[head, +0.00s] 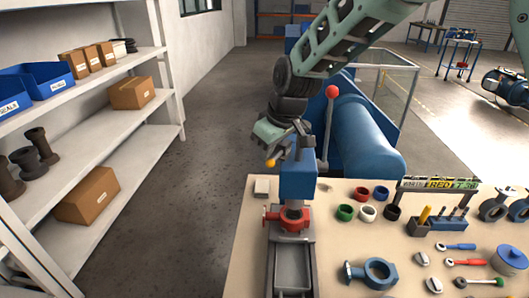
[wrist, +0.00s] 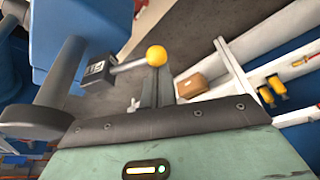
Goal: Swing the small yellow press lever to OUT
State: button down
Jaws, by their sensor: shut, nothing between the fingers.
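The small press lever has a yellow ball knob (head: 271,162) in the head view, at the upper left of the blue press head (head: 298,182). In the wrist view the yellow knob (wrist: 156,55) sits on a short grey rod that runs left to a dark block with a pale label (wrist: 95,70); the label is not readable. My gripper (head: 291,153) is shut and empty beside the press head. In the wrist view its fingertips (wrist: 156,72) appear right at the knob; whether they touch it I cannot tell.
A taller lever with a red ball (head: 332,92) stands just right of my gripper. The workbench (head: 340,235) holds coloured rings, a red valve body (head: 291,217) under the press, and tools. White shelving (head: 120,75) stands at left, with open floor between.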

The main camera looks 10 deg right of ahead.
jog(key=shift+d+f, duration=0.1)
jog(key=s+d+n+b, duration=0.1)
jog(key=b, duration=0.1)
jog(key=shift+n+b, duration=0.3)
jog(key=shift+n, duration=0.1)
jog(key=shift+s+d+b, duration=0.35)
jog(key=shift+d+b, duration=0.2)
jog(key=shift+d, duration=0.05)
